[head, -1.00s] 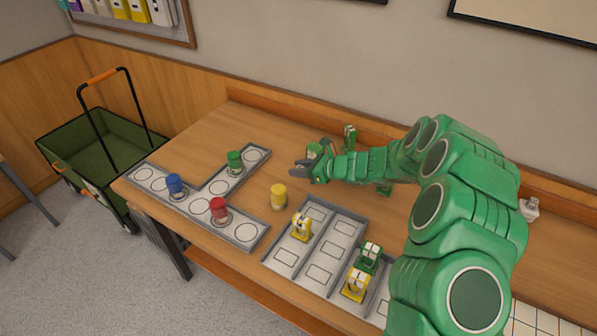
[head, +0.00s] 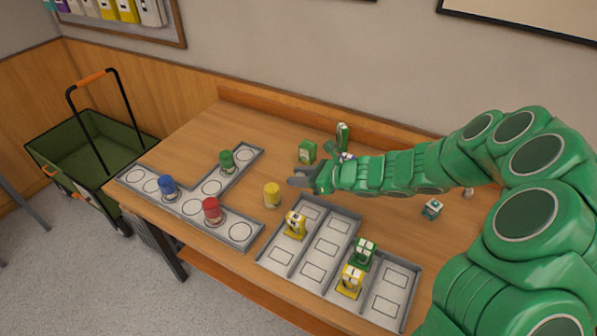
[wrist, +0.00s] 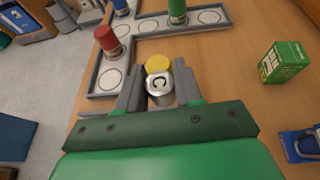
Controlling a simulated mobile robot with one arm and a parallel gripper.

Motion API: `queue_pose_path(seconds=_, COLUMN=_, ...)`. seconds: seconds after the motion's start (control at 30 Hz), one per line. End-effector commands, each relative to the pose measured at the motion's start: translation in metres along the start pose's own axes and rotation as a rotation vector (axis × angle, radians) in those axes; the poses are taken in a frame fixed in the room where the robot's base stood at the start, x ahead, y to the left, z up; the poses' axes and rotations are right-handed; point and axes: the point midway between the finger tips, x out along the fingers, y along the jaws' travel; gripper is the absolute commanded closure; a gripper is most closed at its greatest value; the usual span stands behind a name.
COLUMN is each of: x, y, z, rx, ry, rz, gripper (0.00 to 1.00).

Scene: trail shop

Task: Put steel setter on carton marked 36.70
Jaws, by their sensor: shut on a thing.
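My gripper (head: 303,180) is above the table near the yellow can (head: 272,194). In the wrist view its jaws (wrist: 159,92) are shut on a silver metal piece, the steel setter (wrist: 159,86), with a dark C-like mark on its round face. I cannot make the setter out in the head view. The yellow can (wrist: 158,64) shows just beyond it. A green carton (head: 307,151) stands on the table behind my gripper; it also shows at the right of the wrist view (wrist: 285,62). Its printing is too small to read.
A grey T-shaped tray (head: 241,231) holds red, blue and green cans. A grey sectioned tray (head: 391,293) holds yellow and green items. A green-and-white item (head: 343,134) stands near the wall, and another small one (head: 432,209) lies right. The table's back left is clear.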

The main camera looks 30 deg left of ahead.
Motion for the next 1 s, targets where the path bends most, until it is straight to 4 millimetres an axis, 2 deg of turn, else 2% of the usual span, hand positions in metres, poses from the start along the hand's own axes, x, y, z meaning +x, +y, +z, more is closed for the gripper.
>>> queue_pose_path(seconds=0.17, x=-0.007, y=-0.014, z=0.005, rx=0.003, ry=0.002, rz=-0.015, gripper=0.99)
queue_pose_path(seconds=0.4, x=-0.021, y=-0.068, z=0.033, rx=0.011, ry=0.004, rz=-0.049, gripper=0.99)
queue_pose_path(seconds=0.6, x=-0.028, y=-0.099, z=0.059, rx=0.018, ry=0.003, rz=-0.060, gripper=0.99)
queue_pose_path(seconds=0.8, x=-0.029, y=-0.110, z=0.072, rx=0.024, ry=0.000, rz=-0.057, gripper=0.99)
queue_pose_path(seconds=1.0, x=-0.018, y=-0.127, z=0.069, rx=0.025, ry=0.002, rz=-0.059, gripper=0.99)
